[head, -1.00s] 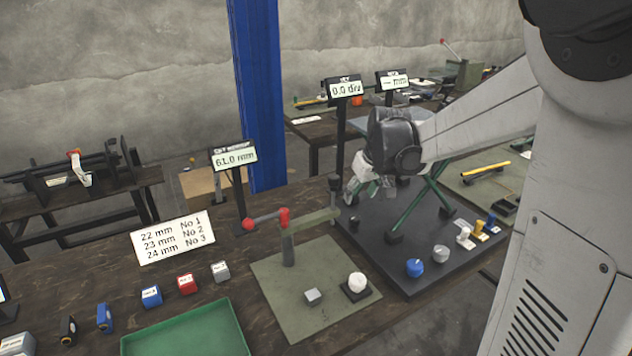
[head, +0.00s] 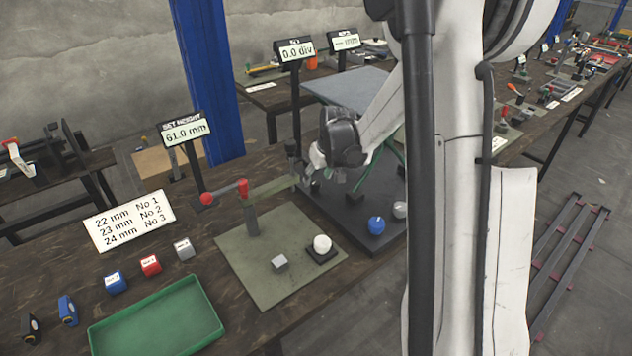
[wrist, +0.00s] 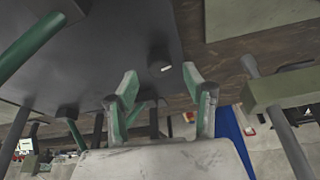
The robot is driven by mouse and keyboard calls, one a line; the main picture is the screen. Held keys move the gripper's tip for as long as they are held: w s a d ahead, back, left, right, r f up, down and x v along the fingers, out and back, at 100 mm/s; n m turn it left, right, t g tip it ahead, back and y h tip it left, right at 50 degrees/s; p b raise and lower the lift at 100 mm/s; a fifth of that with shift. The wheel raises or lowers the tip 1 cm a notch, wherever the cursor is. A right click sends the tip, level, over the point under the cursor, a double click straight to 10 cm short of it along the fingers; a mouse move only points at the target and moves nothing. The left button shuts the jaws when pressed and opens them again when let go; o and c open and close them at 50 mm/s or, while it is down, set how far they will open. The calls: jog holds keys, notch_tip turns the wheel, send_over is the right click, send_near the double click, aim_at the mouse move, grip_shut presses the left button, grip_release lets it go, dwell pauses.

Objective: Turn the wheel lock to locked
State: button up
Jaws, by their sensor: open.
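I cannot pick out the wheel lock for sure in either view. In the head view my gripper is above the black base plate (head: 385,238), beside the green-legged stand with the grey top (head: 345,87); my own arm hides part of the stand. In the wrist view my gripper (wrist: 163,84) has its two green-padded fingers spread, with nothing between them. Past the fingers I see the dark plate (wrist: 110,35) with a small white mark (wrist: 166,68) and green stand legs (wrist: 30,48).
Left of my gripper stands a press with a green arm (head: 272,187) and red-ended lever (head: 243,187). A blue knob (head: 376,225) and a grey one (head: 400,210) stand on the plate. A green tray (head: 158,325) lies front left. A display (head: 295,52) reads 0.0 div.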

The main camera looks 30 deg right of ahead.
aim_at(316, 181)
jog(key=shift+x, duration=1.5)
jog(key=shift+c, duration=0.2)
jog(key=c, duration=1.1)
jog(key=shift+f+m+h+b, duration=0.1)
jog(key=shift+m+h+b, duration=0.2)
jog(key=shift+m+b, duration=0.5)
jog(key=shift+m+h+b, duration=0.3)
jog(key=shift+m, duration=0.4)
jog(key=o, duration=1.1)
jog(key=shift+o, duration=0.2)
jog(key=v, duration=1.2)
